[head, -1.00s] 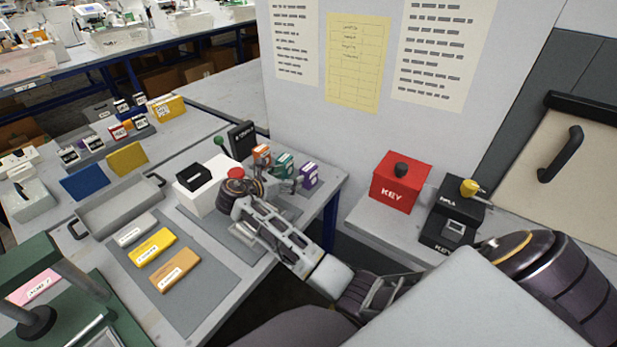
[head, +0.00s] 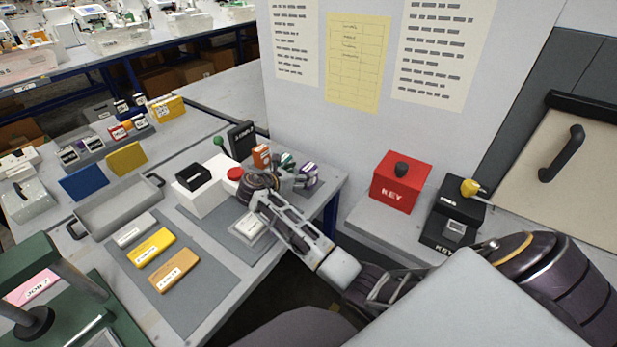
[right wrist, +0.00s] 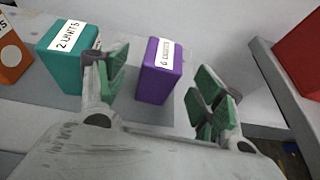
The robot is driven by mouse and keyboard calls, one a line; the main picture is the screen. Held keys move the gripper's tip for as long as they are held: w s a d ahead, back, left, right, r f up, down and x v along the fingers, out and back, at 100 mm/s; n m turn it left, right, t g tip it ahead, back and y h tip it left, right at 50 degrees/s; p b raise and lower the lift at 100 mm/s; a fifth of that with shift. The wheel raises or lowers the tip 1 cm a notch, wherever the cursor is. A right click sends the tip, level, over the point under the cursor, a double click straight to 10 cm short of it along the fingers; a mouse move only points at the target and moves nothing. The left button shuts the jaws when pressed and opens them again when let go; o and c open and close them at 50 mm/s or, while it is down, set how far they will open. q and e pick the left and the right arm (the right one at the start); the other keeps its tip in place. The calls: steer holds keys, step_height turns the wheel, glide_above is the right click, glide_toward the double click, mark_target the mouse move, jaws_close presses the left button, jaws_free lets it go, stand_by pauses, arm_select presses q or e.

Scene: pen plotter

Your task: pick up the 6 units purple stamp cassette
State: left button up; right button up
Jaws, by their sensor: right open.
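The purple stamp cassette (right wrist: 158,72) stands upright between the spread fingers in the right wrist view, with a white label on top that seems to read 6 UNITS. In the head view the purple cassette (head: 310,171) is partly covered by my right gripper (head: 296,182). In the right wrist view my right gripper (right wrist: 162,95) is open, its green-padded fingers on either side of the cassette and a little short of it. I see no contact. My left gripper is not in view.
A teal cassette labelled 2 UNITS (right wrist: 70,52) stands just left, close to the left finger. An orange cassette (right wrist: 12,58) is farther left. A red KEY box (head: 400,182) stands on the separate counter at right. The white block with a red button (head: 235,174) is beside my right wrist.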

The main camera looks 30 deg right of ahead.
mark_target(304, 171)
steer(key=shift+w+d, duration=0.2)
steer(key=shift+d, duration=0.45)
steer(key=x, duration=0.2)
steer(key=shift+w+d, duration=0.1)
steer(key=shift+d, duration=0.35)
steer(key=shift+w+d+f, duration=0.15)
steer(key=shift+d+f, duration=0.1)
steer(key=shift+d, duration=0.2)
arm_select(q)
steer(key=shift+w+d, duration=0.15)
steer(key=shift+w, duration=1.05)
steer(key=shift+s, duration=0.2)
